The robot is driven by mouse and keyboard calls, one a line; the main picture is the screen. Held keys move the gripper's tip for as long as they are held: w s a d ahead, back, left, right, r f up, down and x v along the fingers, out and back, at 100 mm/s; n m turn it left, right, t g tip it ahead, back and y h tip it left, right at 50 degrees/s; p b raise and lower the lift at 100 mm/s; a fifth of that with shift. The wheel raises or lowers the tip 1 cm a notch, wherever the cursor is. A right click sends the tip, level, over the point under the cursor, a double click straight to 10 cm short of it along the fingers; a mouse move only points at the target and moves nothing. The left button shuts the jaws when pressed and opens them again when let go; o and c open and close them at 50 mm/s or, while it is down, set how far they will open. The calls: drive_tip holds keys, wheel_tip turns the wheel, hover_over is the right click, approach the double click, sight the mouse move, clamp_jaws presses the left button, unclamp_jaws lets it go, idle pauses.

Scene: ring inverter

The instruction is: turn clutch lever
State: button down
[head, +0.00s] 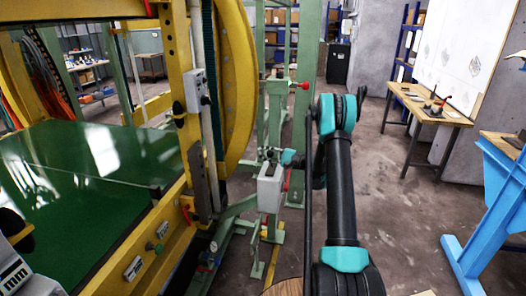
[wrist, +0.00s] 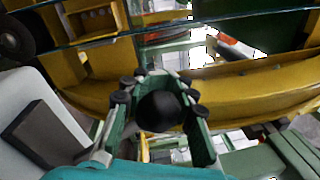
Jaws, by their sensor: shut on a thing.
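The clutch lever's round black knob (wrist: 158,111) shows in the wrist view between the two fingers of my gripper (wrist: 160,98). The fingers are closed around the knob, one on each side. The knob cannot be made out clearly there.
The grey box (head: 270,188) stands close below my gripper. The yellow ring frame (head: 238,80) and green table (head: 75,190) lie to the left. A red-knobbed lever (head: 303,85) is higher up. A blue stand (head: 500,200) is at the right; the floor (head: 400,220) between is clear.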

drive_tip(key=shift+s+f, duration=0.15)
drive_tip(key=shift+s, duration=0.05)
idle(0.3)
drive_tip(key=c, duration=1.2)
unclamp_jaws()
drive_tip(key=v, duration=1.2)
drive_tip(key=shift+w, duration=0.1)
